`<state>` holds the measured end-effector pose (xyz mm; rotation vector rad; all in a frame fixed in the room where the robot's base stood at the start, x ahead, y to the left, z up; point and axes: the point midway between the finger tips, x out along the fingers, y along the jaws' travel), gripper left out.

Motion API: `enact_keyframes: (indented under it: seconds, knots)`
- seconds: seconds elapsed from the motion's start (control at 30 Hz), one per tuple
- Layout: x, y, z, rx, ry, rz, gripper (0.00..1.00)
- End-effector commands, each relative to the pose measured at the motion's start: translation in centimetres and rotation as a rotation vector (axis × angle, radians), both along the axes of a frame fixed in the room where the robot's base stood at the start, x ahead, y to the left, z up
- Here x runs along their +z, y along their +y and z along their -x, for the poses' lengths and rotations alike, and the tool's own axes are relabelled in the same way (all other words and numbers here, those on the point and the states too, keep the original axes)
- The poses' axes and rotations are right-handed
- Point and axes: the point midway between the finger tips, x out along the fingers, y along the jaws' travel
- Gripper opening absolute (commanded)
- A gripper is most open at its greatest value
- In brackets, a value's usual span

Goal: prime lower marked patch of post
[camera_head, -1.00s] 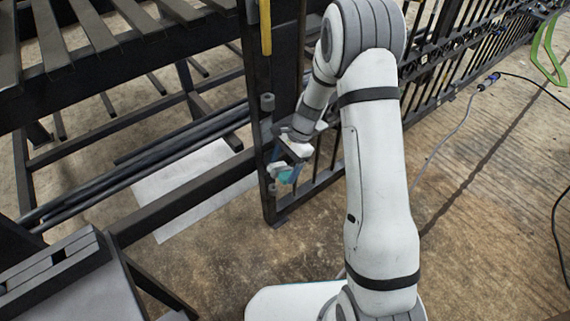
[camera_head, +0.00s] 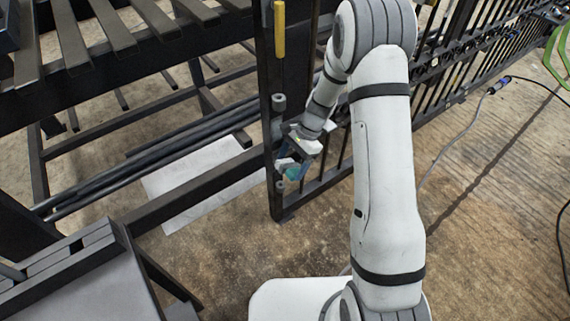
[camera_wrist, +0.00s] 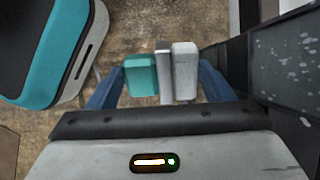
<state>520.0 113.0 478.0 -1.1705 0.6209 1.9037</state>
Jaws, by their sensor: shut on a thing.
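The dark upright post (camera_head: 270,75) of the gate stands left of my arm in the head view. A greyish, worn area (camera_head: 275,128) shows on it; I cannot make out the marked patch's outline. In the wrist view the post's dark face (camera_wrist: 295,60), with pale specks, fills the right side. My gripper (camera_head: 288,168) is beside the post's lower part. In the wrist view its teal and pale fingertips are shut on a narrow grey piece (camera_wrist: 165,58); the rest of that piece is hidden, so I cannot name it. Contact with the post cannot be told.
A yellow bar (camera_head: 279,30) is on the upper post, with a grey cylinder (camera_head: 279,103) below it. A slatted dark bench (camera_head: 110,40) and pale sheet (camera_head: 195,205) lie left. A grey-topped stand (camera_head: 85,285) is front left. Cables (camera_head: 460,130) cross the floor right.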

Motion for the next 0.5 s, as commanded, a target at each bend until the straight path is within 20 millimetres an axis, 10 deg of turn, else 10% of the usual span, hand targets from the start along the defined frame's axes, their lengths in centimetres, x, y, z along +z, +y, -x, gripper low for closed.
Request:
enact_keyframes:
  seconds: [0.5]
  knots:
    - [-0.01, -1.30, -0.31, -0.001, 0.003, 0.001, 0.56]
